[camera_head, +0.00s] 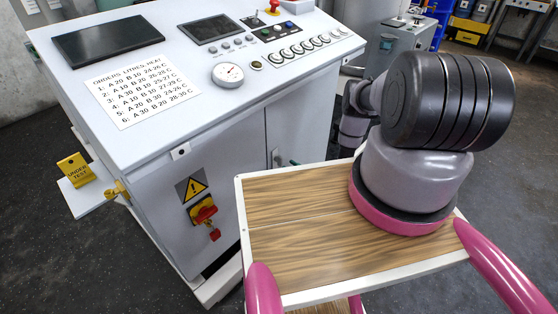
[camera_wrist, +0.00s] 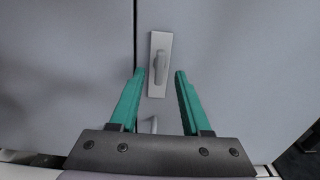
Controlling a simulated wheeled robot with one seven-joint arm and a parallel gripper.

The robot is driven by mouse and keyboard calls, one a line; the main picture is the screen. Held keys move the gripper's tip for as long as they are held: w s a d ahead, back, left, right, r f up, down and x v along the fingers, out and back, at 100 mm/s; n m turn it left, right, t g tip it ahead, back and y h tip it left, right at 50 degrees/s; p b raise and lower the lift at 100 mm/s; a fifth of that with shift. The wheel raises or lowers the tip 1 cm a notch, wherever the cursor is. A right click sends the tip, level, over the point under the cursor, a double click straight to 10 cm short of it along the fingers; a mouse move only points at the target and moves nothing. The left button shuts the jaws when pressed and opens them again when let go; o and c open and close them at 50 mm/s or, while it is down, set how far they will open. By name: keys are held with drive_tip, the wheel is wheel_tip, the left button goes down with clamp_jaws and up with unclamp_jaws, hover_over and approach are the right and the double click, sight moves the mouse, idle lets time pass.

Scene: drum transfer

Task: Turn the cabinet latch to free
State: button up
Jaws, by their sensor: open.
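The cabinet latch (camera_wrist: 160,66) shows in the wrist view as a grey upright knob on a pale rectangular plate, on the door just right of the seam. It also shows small on the cabinet front in the head view (camera_head: 276,158). My gripper (camera_wrist: 160,73) is open, with its two teal fingers on either side of the latch in the picture. I cannot tell how far the fingertips are from the door. A small pale handle (camera_wrist: 152,124) shows lower down between the fingers. In the head view my arm's dark and grey links hide most of the gripper.
The white cabinet (camera_head: 240,150) carries a sloped control panel with a gauge (camera_head: 228,75), buttons and an orders sheet (camera_head: 141,90). A red and yellow switch (camera_head: 203,211) sits on its side. A yellow "under test" sign (camera_head: 76,172) stands at left. Dark floor lies open at left.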

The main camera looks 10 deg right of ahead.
sight(280, 166)
drive_tip(key=x, duration=0.6)
drive_tip(key=shift+w+a, duration=0.15)
drive_tip(key=shift+w, duration=0.05)
clamp_jaws()
